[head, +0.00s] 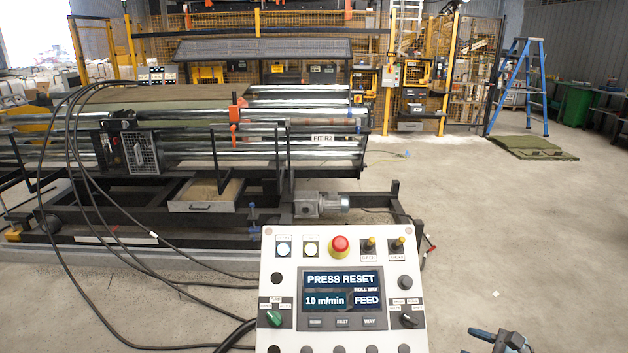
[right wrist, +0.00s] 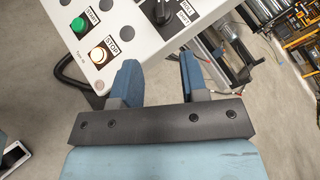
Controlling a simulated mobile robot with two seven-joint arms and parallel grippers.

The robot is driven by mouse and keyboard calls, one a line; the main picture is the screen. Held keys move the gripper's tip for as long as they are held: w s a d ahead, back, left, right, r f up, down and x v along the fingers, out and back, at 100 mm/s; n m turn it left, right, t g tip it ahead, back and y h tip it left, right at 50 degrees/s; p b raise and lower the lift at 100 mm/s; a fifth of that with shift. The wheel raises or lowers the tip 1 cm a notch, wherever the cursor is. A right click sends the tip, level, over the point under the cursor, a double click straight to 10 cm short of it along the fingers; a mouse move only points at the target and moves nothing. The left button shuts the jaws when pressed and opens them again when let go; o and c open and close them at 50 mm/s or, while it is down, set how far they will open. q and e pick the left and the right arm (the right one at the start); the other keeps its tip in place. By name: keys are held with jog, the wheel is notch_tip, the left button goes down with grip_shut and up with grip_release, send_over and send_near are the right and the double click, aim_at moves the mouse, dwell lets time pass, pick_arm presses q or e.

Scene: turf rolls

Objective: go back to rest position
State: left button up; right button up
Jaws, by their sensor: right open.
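My right gripper (head: 490,337) shows at the bottom right edge of the head view, to the right of the white control panel (head: 342,262) and apart from it. In the right wrist view my right gripper (right wrist: 159,60) has its two blue fingers spread, with nothing between them. Beyond the fingers lies the panel's edge, with a green START button (right wrist: 78,25), a lit STOP button (right wrist: 98,56) and a black knob (right wrist: 162,12). The panel's screen (head: 342,290) reads PRESS RESET, 10 m/min and FEED. My left gripper is not in view.
A roller machine (head: 230,140) fills the left and middle behind the panel. Black cables (head: 75,180) loop down in front of it. A blue ladder (head: 522,85) and a green turf piece (head: 533,147) are at the back right. The concrete floor (head: 520,230) on the right is mostly clear.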

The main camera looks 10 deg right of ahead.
jog(key=s+a+f+n+g+h+p, duration=0.1)
jog(key=s+a+f+n+h+p, duration=0.2)
jog(key=a+n, duration=0.4)
jog(key=s+a+f+n+g+p, duration=0.2)
jog(key=s+a+f+n+p, duration=0.2)
jog(key=s+a+n, duration=0.2)
jog(key=s+a+r+n+h+p, duration=0.1)
jog(key=s+a+n+p, duration=0.2)
jog(key=a+n, duration=0.9)
jog(key=s, duration=0.2)
jog(key=shift+s+r+n+t+h+p, duration=0.3)
jog(key=shift+s+r+t+h+p, duration=0.05)
jog(key=shift+t+h+p, duration=0.05)
